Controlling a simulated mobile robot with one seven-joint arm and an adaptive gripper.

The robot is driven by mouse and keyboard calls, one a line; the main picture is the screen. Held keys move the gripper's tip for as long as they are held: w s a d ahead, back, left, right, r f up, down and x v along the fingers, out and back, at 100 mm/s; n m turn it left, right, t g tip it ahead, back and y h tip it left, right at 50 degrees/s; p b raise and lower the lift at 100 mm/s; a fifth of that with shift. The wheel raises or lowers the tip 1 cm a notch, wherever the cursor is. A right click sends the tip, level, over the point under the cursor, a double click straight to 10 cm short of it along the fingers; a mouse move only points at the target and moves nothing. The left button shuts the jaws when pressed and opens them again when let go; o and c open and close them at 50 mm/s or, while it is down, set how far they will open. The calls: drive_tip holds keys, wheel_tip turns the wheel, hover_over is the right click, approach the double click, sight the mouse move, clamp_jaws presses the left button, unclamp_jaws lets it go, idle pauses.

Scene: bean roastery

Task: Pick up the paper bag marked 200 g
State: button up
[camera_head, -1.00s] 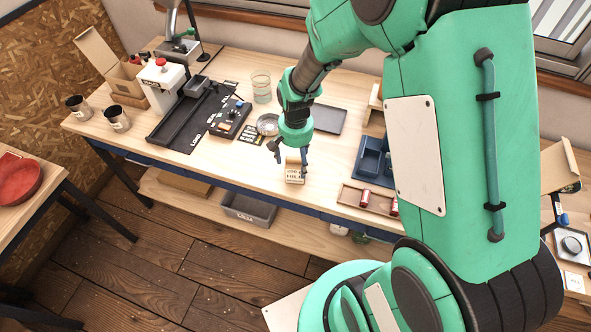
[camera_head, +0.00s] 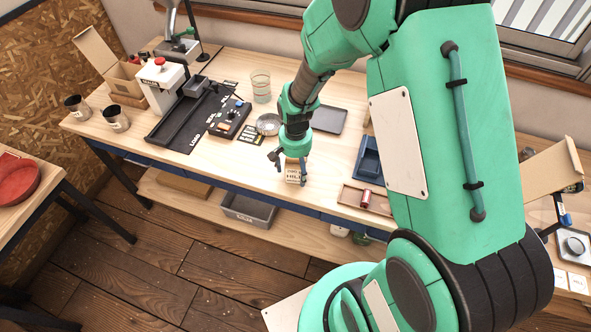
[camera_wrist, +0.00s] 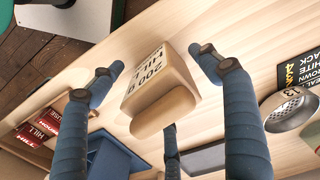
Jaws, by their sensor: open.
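In the wrist view my gripper (camera_wrist: 160,62) is open, with blue fingers on either side of the bag. A gap shows between each fingertip and the bag. A third finger shows below the bag in that view.
A metal strainer dish (camera_head: 268,124) and a grey tray (camera_head: 329,119) lie behind the bag. A control box (camera_head: 229,119) is at left.

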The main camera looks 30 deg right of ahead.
sight(296, 162)
drive_tip(key=shift+c, duration=0.6)
drive_tip(key=c, duration=1.5)
drive_tip(key=shift+r, duration=0.7)
wheel_tip(296, 162, up, 2)
drive_tip(key=shift+r+p, duration=0.15)
drive_tip(key=shift+p, duration=0.3)
drive_tip(key=s+a+r+p, duration=0.1)
drive_tip(key=s+a, duration=0.1)
drive_tip(key=s, duration=1.4)
drive_tip(key=shift+r+p, duration=0.15)
drive_tip(key=shift+p, duration=0.2)
drive_tip(key=shift+w, duration=0.1)
